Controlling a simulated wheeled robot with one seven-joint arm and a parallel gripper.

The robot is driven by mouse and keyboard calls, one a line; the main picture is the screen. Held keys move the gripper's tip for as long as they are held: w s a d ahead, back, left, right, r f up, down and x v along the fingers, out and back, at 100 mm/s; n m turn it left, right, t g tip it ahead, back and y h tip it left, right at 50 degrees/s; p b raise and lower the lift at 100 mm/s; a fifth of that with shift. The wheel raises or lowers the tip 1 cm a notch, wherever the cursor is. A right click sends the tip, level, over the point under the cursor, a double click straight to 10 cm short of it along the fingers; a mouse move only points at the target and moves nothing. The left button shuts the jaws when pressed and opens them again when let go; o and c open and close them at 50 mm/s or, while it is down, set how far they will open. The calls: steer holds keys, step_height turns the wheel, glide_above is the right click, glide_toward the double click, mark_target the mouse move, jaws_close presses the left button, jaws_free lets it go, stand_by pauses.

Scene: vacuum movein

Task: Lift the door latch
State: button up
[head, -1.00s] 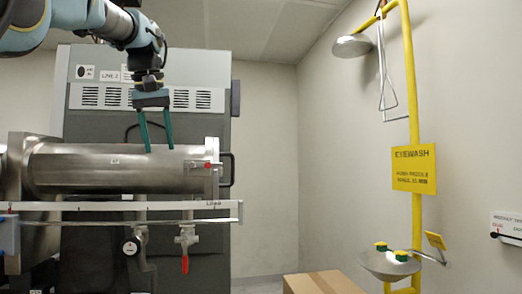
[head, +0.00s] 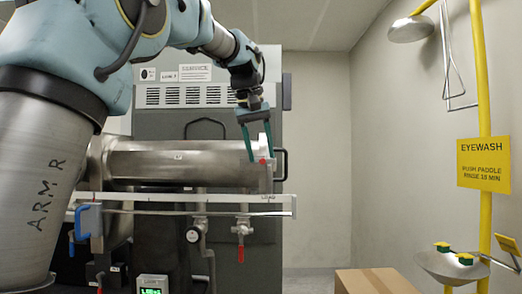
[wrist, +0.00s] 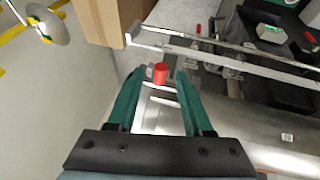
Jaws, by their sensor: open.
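A horizontal steel chamber (head: 185,160) lies in front of a grey cabinet in the head view. At its right end is the latch, with a red knob (head: 263,161). The red knob also shows in the wrist view (wrist: 160,74), between the fingertips in the picture. My gripper (head: 259,157) points down at this end of the chamber, its green fingers apart and nothing held. In the wrist view my gripper (wrist: 161,77) has a finger on each side of the knob, with no clear contact. The fingers partly hide the latch in the head view.
A pale rail (head: 185,200) runs in front of the chamber. Below it are a gauge (head: 193,235) and a valve with a red handle (head: 240,254). A black loop handle (head: 284,164) is at the chamber's right end. A cardboard box (head: 372,281) and yellow eyewash stand (head: 485,200) are at right.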

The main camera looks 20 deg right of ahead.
steer(key=shift+w+f, duration=0.1)
steer(key=shift+f, duration=0.2)
jaws_close()
stand_by(1.3)
